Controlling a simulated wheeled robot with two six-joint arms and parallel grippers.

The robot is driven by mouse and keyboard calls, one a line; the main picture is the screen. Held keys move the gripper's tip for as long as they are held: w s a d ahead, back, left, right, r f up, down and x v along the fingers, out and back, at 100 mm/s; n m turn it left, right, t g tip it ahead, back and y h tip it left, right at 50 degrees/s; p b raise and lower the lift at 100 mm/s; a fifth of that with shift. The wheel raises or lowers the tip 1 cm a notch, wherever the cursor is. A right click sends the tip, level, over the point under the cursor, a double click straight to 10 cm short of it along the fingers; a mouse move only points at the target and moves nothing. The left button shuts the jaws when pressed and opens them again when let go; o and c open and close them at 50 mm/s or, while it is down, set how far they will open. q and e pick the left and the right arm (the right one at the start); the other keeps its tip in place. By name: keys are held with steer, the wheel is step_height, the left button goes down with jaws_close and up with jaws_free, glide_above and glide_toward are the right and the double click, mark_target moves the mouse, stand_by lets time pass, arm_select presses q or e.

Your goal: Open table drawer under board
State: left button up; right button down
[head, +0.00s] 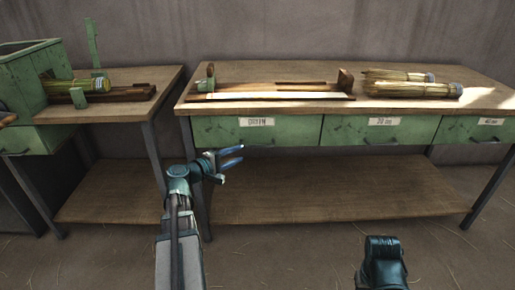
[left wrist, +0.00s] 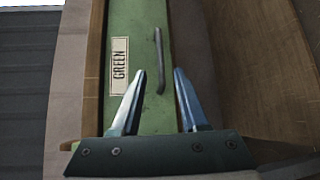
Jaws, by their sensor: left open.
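The table drawer under the board (head: 300,131) is green, with a pale label, and looks shut in the head view. The wooden board (head: 270,90) lies on the tabletop above it. My left gripper (head: 238,156) is in front of and a little below this drawer. In the left wrist view its two fingers (left wrist: 160,78) are open, with the handle's end between them in the picture. Contact cannot be told.
Two more green drawers, middle (head: 375,131) and right (head: 480,130), sit alongside. Straw bundles (head: 410,87) lie on the tabletop. A lower shelf (head: 340,190) below is bare. A side table (head: 110,114) with a green machine (head: 28,85) stands left.

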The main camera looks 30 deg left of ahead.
mark_target(257, 146)
arm_select(q)
steer(key=b+x, duration=0.1)
steer(key=x, duration=0.9)
steer(key=shift+w+f, duration=0.15)
steer(key=shift+w, duration=0.15)
jaws_close()
stand_by(1.0)
